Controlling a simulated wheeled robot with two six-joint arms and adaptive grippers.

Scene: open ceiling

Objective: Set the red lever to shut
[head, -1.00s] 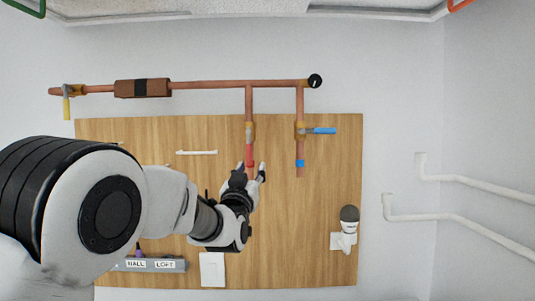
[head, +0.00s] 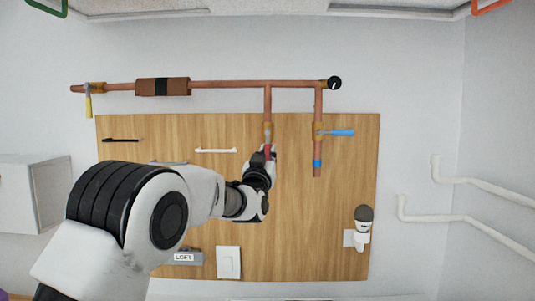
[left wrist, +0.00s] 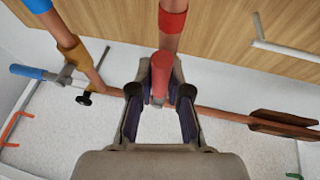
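The red lever (head: 268,151) is on the middle vertical copper pipe (head: 268,101) on the wall and lies roughly in line with that pipe. My left gripper (head: 264,153) is at the lever and partly hides it in the head view. In the left wrist view, the fingers of my left gripper (left wrist: 160,93) are apart, one on each side of the red lever's handle (left wrist: 161,72). Gaps show on both sides, so it looks open. Contact farther in is hidden. My right gripper is in neither view.
A blue-handled valve (head: 341,132) sits on the pipe just right. A yellow-handled valve (head: 88,106) is at the far left. A gauge (head: 334,83) ends the top pipe. Switches (head: 228,262) and a lamp (head: 362,225) are lower on the wooden board (head: 310,240).

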